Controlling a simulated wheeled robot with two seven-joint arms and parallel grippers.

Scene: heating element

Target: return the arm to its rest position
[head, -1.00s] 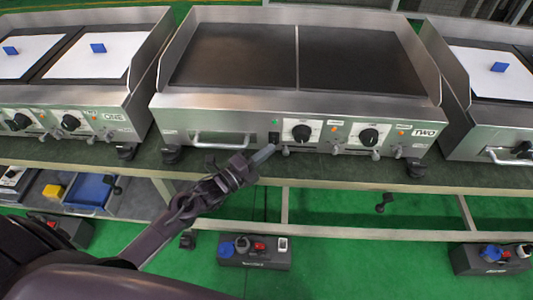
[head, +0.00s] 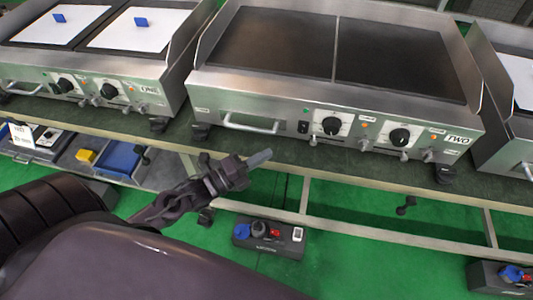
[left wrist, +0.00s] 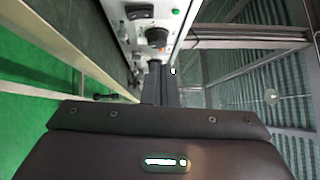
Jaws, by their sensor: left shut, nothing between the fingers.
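My left gripper (head: 259,158) is shut and empty in the head view. It is in front of and below the front panel of the middle griddle, apart from it. Its fingers also show in the left wrist view (left wrist: 160,80), pointing along the control panel. The middle griddle (head: 270,45), marked TWO, has a dark flat plate, two black knobs (head: 331,125) and a front handle (head: 251,124). My left arm comes in from the lower left. My right gripper is not in view.
Griddle ONE (head: 100,75) stands to the left with white sheets and blue blocks on it. Another griddle (head: 505,130) is cut off at the right. The bench edge (head: 345,178) runs just beyond my gripper. A socket box (head: 268,236) lies on the green floor. A blue bin (head: 121,158) is at left.

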